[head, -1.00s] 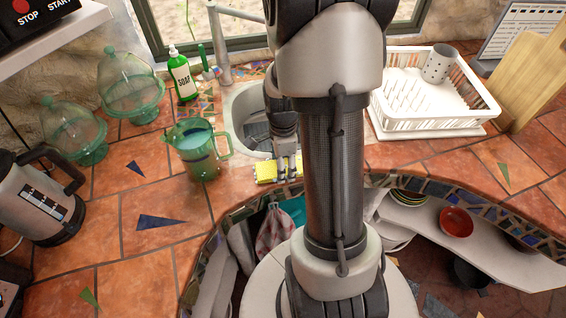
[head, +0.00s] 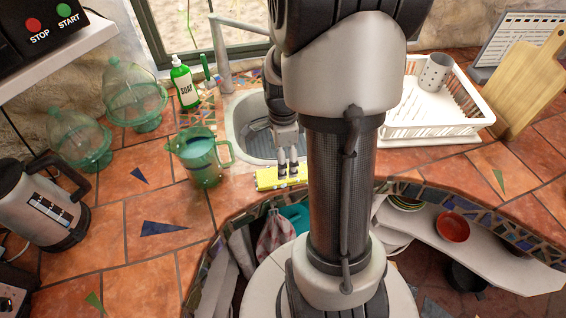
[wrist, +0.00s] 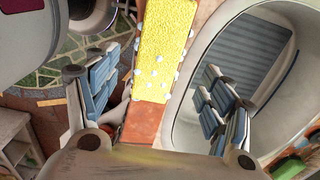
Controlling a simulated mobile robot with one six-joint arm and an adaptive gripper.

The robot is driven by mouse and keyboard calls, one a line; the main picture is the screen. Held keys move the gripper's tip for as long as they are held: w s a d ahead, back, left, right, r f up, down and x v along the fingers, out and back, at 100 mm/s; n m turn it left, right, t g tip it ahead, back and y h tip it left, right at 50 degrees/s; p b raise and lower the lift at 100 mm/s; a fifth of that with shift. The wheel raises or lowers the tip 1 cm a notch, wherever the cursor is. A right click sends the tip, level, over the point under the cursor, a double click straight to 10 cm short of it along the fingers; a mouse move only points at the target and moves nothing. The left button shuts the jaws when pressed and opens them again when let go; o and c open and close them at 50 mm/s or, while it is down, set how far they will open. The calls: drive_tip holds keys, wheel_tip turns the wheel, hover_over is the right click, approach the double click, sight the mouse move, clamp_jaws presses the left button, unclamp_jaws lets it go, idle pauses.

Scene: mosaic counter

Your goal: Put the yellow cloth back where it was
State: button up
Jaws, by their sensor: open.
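The yellow cloth (head: 281,178) lies on the counter's front strip, between the sink and the counter edge. In the wrist view the yellow cloth (wrist: 162,55) is a flat strip with a row of whitish dots, running up from the middle. My gripper (head: 288,172) is just above it in the head view. In the wrist view my gripper (wrist: 158,100) has its fingers spread wide, one on each side of the cloth, with nothing between them held. My arm hides the cloth's right part in the head view.
The sink (head: 245,125) lies behind the cloth. A green pitcher (head: 200,160) stands to its left, near a soap bottle (head: 184,82). A white dish rack (head: 435,130) with a grey cup (head: 435,72) is at right.

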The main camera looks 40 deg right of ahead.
drive_tip(key=a+r+n+t+p, duration=0.1)
drive_tip(key=a+r+n, duration=0.4)
drive_tip(key=r, duration=0.6)
drive_tip(key=s+a+r+n+t, duration=0.1)
drive_tip(key=s+a+r+n, duration=0.4)
drive_tip(key=a+n, duration=0.2)
drive_tip(key=s+a+r+n+t, duration=0.2)
drive_tip(key=s+a+r+n, duration=0.2)
drive_tip(key=a+n, duration=0.3)
drive_tip(key=n, duration=0.5)
drive_tip(key=shift+s+a+r+t, duration=0.3)
drive_tip(key=shift+s+a+r, duration=0.05)
drive_tip(key=shift+r, duration=0.05)
